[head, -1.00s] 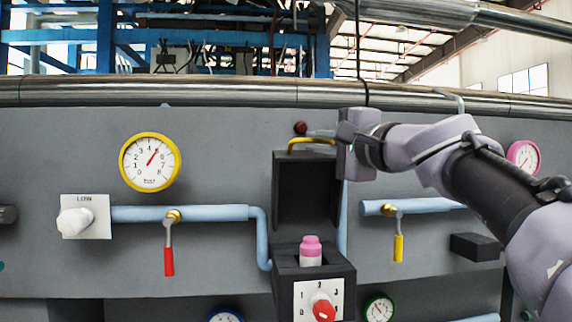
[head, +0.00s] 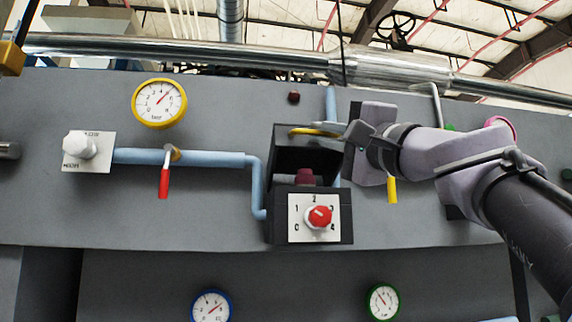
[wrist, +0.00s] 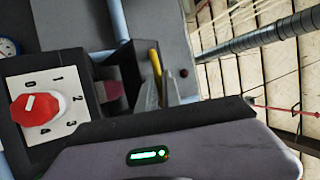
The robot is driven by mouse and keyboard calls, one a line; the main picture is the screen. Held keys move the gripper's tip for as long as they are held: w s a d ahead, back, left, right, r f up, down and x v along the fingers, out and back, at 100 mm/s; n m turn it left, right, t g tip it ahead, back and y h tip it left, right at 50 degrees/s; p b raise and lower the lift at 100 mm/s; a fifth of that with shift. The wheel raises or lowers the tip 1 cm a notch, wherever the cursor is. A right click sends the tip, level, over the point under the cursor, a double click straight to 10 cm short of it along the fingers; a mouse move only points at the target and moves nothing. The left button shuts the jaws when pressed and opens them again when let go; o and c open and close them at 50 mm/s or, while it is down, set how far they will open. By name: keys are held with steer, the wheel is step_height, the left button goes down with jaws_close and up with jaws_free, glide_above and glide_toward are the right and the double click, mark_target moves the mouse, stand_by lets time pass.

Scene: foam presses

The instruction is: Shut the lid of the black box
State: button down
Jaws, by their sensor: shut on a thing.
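The black box (head: 280,217) is mounted on the grey panel, with a white dial plate and a red knob (head: 320,215) on its front. Its lid (head: 288,160) is partly open, tilted over the box, with a yellow handle (head: 312,132) at its upper edge. My gripper (head: 346,132) is shut on the handle at its right end. In the wrist view the handle (wrist: 155,60) runs down to the fingers (wrist: 160,93).
A blue pipe (head: 205,158) with a red-handled valve (head: 164,182) runs left of the box. A yellow valve handle (head: 392,190) hangs right, behind my arm. Gauges sit above left and below. The panel directly below the box is clear.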

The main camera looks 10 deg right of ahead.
steer(key=shift+w+f+b, duration=0.2)
steer(key=shift+f+b, duration=2.1)
steer(key=shift+f, duration=0.55)
steer(key=c, duration=1.8)
jaws_free()
steer(key=shift+s, duration=0.1)
